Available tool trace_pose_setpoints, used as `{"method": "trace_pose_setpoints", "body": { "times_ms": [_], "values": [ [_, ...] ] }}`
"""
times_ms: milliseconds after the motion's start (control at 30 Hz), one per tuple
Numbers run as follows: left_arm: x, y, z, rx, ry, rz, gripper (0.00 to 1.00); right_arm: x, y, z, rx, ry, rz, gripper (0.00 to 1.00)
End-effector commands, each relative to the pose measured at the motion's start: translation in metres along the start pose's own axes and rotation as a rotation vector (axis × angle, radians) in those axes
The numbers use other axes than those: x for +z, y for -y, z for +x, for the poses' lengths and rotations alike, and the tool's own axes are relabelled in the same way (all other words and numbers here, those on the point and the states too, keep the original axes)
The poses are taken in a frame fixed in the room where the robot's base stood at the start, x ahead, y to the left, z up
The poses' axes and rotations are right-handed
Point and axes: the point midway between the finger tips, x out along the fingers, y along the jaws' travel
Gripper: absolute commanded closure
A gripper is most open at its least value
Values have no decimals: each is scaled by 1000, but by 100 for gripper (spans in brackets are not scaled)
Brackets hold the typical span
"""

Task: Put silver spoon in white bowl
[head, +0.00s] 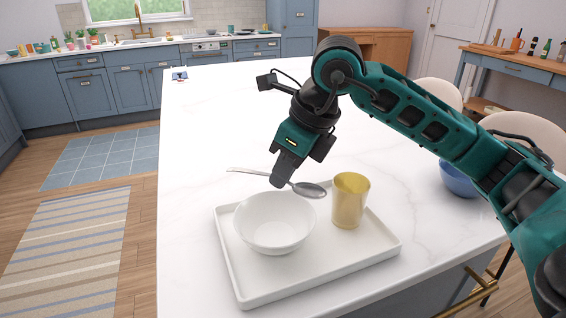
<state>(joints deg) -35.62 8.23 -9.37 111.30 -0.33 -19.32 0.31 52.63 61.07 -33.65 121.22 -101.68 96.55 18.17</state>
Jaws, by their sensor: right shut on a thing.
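The white bowl (262,228) stands upright on a white tray (325,276) near the front of the counter. The silver spoon (309,189) is seen just above and behind the bowl in the picture, lying crosswise with its bowl end to the right and its thin handle to the left. My right gripper (281,177) reaches down from the right and is shut on the spoon, near its middle. The gripped part of the spoon is hidden behind the fingers. My left gripper does not show.
A yellow cup (348,205) stands on the tray, right of the bowl and close to the spoon's bowl end. A blue bowl (458,181) sits at the right, partly behind my arm. The white counter (210,125) is clear behind and left of the tray.

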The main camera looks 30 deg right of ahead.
Motion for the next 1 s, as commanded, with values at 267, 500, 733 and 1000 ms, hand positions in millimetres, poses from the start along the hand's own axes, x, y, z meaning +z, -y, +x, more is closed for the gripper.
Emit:
{"method": "trace_pose_setpoints", "body": {
  "times_ms": [267,500,733,1000],
  "values": [
    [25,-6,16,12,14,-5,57,-15,0,35,-1,-1,0,100],
    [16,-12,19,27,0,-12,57,-19,0,46,-1,1,0,100],
    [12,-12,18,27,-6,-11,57,-18,0,45,-1,0,0,91],
    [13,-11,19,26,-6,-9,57,-18,0,45,-1,0,0,65]
  ]
}}
